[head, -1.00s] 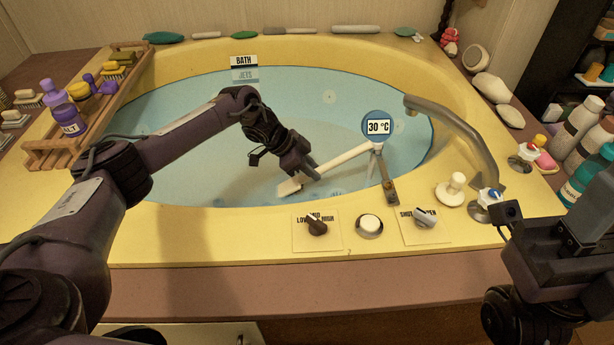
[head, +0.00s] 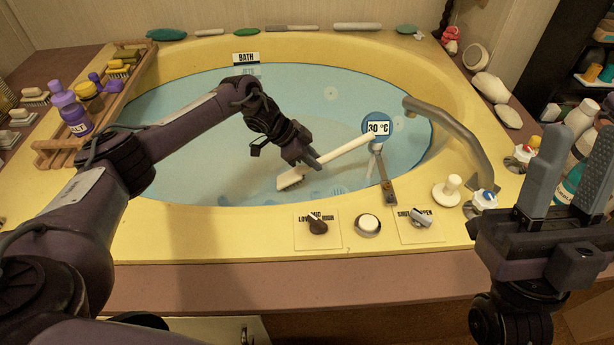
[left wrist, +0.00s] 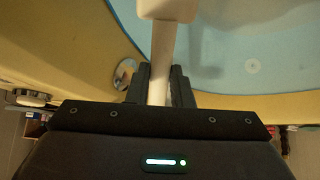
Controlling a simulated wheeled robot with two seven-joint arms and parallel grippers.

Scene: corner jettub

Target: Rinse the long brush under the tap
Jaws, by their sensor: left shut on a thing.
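The long white brush (head: 346,151) is held over the tub's blue water in my left gripper (head: 314,163). Its bristled head (head: 289,179) points down to the left and its handle slants up to the right, behind the temperature display's post. In the left wrist view the shaft (left wrist: 162,52) runs between the shut fingers (left wrist: 160,87). The grey curved tap (head: 462,131) arches over the tub's right rim, apart from the brush. I see no stream from it. My right gripper (head: 580,145) is open and empty, fingers up, at the right edge.
A 30 °C display (head: 377,128) stands on a post at the near rim. Knobs (head: 317,226) and a white-topped button (head: 368,225) sit on the front deck. A wooden rack (head: 105,120) with bottles is left; several bottles (head: 577,125) are right.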

